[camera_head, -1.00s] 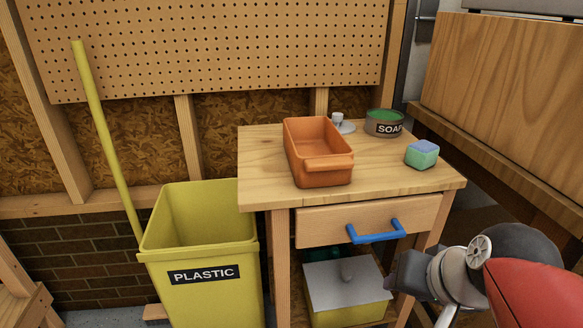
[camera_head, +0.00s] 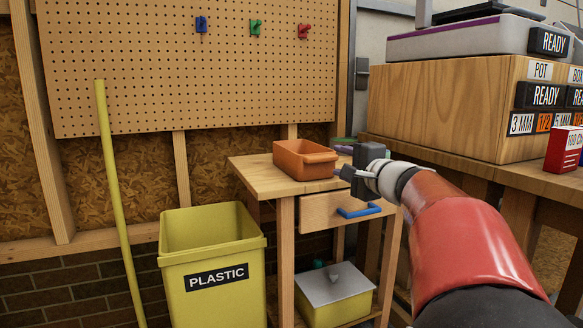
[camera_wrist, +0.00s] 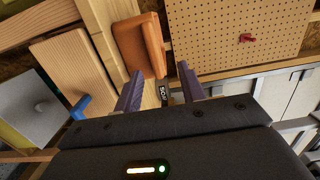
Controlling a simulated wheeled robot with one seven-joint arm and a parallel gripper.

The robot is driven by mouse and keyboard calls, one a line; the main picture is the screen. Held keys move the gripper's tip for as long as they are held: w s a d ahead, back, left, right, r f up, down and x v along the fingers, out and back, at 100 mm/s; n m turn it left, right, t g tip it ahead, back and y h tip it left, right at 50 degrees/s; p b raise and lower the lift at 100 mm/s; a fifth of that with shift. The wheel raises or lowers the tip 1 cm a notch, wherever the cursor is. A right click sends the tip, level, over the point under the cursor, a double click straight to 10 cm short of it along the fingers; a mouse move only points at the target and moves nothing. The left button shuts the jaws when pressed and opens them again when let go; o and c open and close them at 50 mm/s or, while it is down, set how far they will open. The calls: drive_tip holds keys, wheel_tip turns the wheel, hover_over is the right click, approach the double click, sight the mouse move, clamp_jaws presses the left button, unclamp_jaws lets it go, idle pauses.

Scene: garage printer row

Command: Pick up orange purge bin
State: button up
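The orange purge bin (camera_head: 296,160) is an open rectangular tub with a lip handle at its front. It stands upright on the small wooden table (camera_head: 258,178), and it also shows in the wrist view (camera_wrist: 135,45). My gripper (camera_head: 343,162) is at the right of the bin, about tabletop height or a little above. In the wrist view my gripper (camera_wrist: 160,88) has its two fingers spread apart with nothing held between them. The bin lies beyond the fingertips, towards the left finger; no contact is visible.
A yellow PLASTIC bin (camera_head: 213,280) stands left of the table. A drawer with a blue handle (camera_head: 358,211) is below the tabletop. A wooden cabinet (camera_head: 445,108) is at right.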

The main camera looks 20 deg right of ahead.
sight(326, 159)
drive_tip(key=w, duration=0.3)
drive_tip(key=w+a, duration=0.1)
drive_tip(key=w, duration=0.1)
drive_tip(key=shift+w+f, duration=0.3)
drive_tip(key=shift+f, duration=0.05)
clamp_jaws()
